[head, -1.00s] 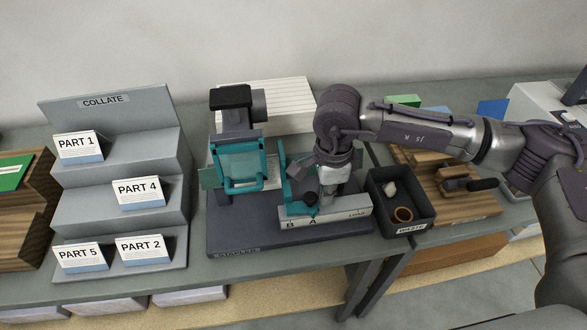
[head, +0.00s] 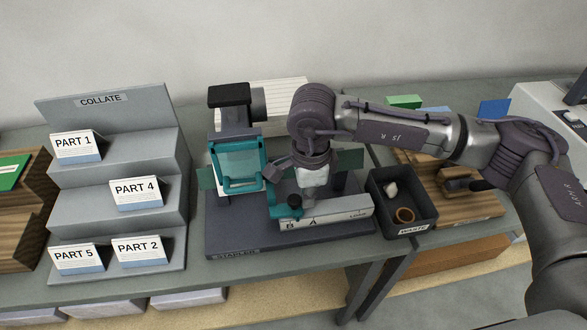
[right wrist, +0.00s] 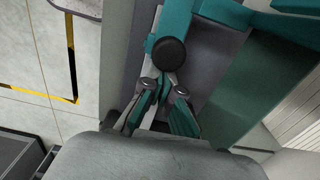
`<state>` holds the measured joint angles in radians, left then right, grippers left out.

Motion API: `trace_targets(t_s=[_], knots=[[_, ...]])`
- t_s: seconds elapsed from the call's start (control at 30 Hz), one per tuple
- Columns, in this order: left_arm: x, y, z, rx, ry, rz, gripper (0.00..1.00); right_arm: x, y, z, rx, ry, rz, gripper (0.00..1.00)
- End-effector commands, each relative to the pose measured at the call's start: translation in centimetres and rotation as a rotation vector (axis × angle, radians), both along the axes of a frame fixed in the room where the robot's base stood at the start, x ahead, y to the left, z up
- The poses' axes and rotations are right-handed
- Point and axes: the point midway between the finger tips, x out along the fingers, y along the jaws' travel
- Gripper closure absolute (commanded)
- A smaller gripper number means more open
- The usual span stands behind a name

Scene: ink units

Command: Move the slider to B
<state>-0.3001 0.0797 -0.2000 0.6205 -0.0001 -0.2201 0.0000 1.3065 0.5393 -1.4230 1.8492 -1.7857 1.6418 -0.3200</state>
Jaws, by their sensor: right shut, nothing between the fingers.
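The stapler's teal slider (head: 283,211) with its round black knob (head: 295,200) sits on the pale rail (head: 345,208) marked B, A and LOAD. The knob stands above the B mark (head: 290,225), left of the A mark. My right gripper (head: 308,204) points down just right of the knob, shut and empty. In the right wrist view the knob (right wrist: 169,52) and the teal slider arm (right wrist: 178,18) lie right beside my fingertips (right wrist: 165,88); I cannot tell whether they touch. My left gripper is not in view.
The stapler base (head: 235,240) carries a teal guarded head (head: 238,163) left of my gripper. A black waste bin (head: 378,222) stands to the right. The grey collate rack (head: 110,215) with part cards is at the left. A white ribbed block is behind the stapler.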

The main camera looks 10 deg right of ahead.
Motion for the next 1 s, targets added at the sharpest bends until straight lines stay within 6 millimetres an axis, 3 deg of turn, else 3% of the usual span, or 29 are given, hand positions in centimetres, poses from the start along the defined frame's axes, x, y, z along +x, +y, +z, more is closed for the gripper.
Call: trace_targets(t_s=[0.3, 0.77, 1.0], knots=[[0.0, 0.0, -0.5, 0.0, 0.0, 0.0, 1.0, 0.0, 1.4, 0.0, 0.002, 0.0, 0.001, 1.0], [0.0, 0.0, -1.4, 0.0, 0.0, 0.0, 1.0, 0.0, 0.0, -0.1, 0.0, -0.001, -0.002, 1.0], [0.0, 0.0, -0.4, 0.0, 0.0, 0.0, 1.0, 0.0, 0.1, 2.1, 0.001, -0.002, 0.0, 1.0]])
